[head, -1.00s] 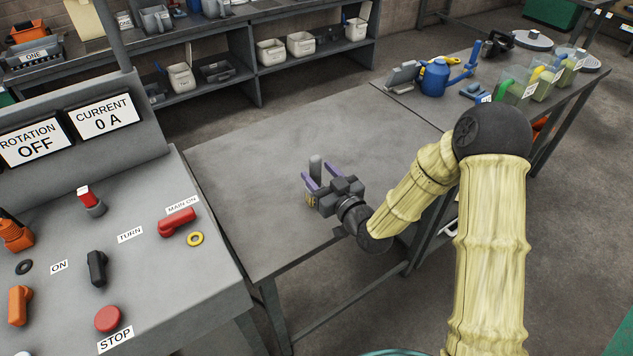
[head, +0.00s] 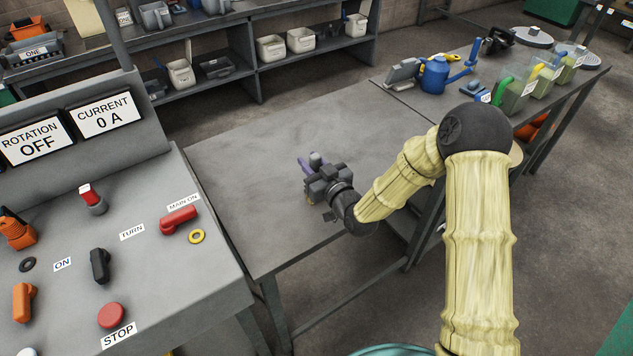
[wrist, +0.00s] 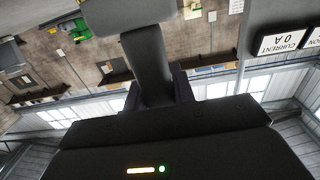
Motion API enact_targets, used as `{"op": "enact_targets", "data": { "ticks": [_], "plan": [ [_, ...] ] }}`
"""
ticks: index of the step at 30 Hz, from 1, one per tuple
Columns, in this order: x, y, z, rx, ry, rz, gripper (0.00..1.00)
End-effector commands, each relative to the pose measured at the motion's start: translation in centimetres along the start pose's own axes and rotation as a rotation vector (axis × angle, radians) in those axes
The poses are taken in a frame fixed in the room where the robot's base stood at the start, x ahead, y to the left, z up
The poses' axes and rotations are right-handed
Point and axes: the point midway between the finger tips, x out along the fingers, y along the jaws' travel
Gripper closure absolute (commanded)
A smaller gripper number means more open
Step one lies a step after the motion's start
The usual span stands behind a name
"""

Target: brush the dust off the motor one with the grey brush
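My gripper (head: 308,168) is over the grey table, with its purple fingers pointing to the upper left. In the wrist view the fingers (wrist: 183,85) close around a dark grey handle with a wider grey block at its far end. This looks like the grey brush (wrist: 150,65); in the head view only a small grey piece of it (head: 316,158) shows above the gripper. No motor is clearly recognisable.
The grey table (head: 255,165) is otherwise bare. A control console (head: 150,280) with switches stands at the left; its displays read OFF and 0 A. A blue can (head: 434,78) and clear containers (head: 512,95) stand at the far right. Shelves with bins (head: 300,45) line the back.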

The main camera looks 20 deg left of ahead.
Motion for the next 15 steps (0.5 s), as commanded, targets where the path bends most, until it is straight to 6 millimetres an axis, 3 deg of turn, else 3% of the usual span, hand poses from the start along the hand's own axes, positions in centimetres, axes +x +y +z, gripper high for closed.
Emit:
{"op": "enact_targets", "data": {
  "ticks": [15],
  "plan": [
    [0.01, 0.01, -0.1, -0.001, 0.002, 0.0, 1.0]
  ]
}}
